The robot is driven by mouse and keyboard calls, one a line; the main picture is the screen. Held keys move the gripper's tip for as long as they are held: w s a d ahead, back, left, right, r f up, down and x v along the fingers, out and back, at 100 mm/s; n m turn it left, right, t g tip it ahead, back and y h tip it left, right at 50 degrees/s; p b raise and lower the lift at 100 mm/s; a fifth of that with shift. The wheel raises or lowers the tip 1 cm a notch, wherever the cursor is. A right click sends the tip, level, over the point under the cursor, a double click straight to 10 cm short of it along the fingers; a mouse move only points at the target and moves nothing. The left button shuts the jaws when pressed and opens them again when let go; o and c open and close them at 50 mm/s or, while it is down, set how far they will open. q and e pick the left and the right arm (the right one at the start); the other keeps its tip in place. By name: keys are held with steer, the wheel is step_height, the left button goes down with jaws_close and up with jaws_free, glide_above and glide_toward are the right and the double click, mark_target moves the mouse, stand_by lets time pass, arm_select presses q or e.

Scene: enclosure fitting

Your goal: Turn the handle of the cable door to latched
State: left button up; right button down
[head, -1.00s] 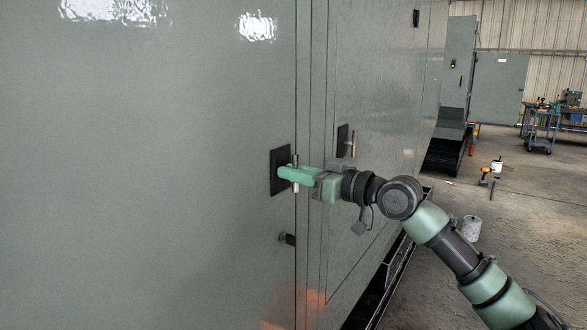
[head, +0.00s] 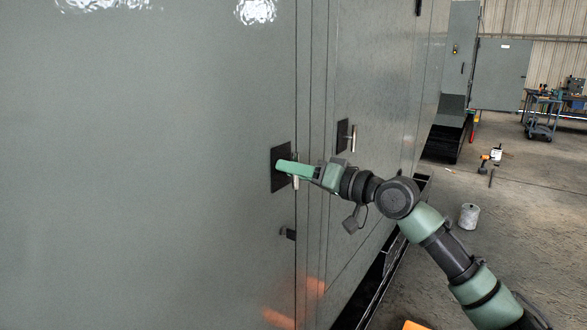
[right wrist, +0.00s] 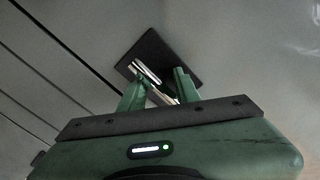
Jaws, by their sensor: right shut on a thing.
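The cable door (head: 150,180) is a large grey-green panel filling the left of the head view; it looks closed, flush at its right edge. Its handle (head: 296,184) is a small silvery bar on a black plate (head: 280,182) near that edge. The bar stands about upright. My right gripper (head: 288,168) is shut on the handle, its green fingers hiding the bar's middle. In the right wrist view the handle (right wrist: 147,72) shows bright between the two fingers, in front of the black plate (right wrist: 172,50). My left gripper is not in view.
A second handle (head: 352,139) on a black plate sits on the neighbouring panel to the right. A small dark fitting (head: 289,234) is below the gripped handle.

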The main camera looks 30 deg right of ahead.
stand_by(0.3)
steer(key=c, duration=1.3)
jaws_free()
steer(key=shift+c, duration=0.2)
steer(key=shift+f, duration=0.1)
steer(key=shift+s+d+f+b, duration=0.1)
steer(key=shift+s+d+b, duration=0.05)
steer(key=shift+s+b, duration=0.2)
steer(key=b+v, duration=0.3)
steer(key=v, duration=0.4)
